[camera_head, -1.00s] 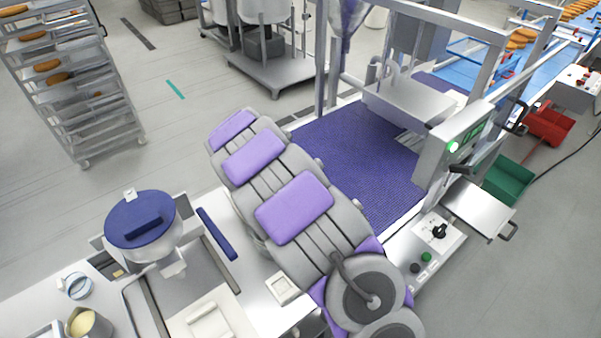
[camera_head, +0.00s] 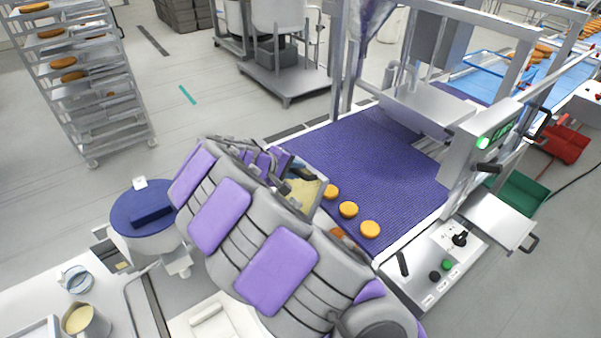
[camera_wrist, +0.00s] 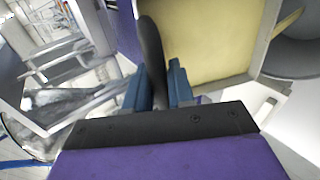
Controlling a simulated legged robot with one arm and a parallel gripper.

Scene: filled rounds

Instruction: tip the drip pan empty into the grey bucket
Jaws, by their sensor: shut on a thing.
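The drip pan shows in the wrist view as a shallow metal pan (camera_wrist: 215,40) with a pale yellow inside and a grey rim, tilted in the picture. My gripper (camera_wrist: 160,88) has its blue fingers shut on the pan's dark handle (camera_wrist: 151,45). In the head view the pan (camera_head: 312,188) is partly visible behind my raised arm, near the purple belt's left edge. A rounded grey shape (camera_wrist: 295,50) beside the pan in the wrist view may be the grey bucket; I cannot tell. No bucket is clear in the head view, where my arm hides much.
Several round buns (camera_head: 348,209) lie on the purple belt (camera_head: 385,165). A green crate (camera_head: 520,192) and a control panel (camera_head: 455,245) are at right. Open floor lies behind.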

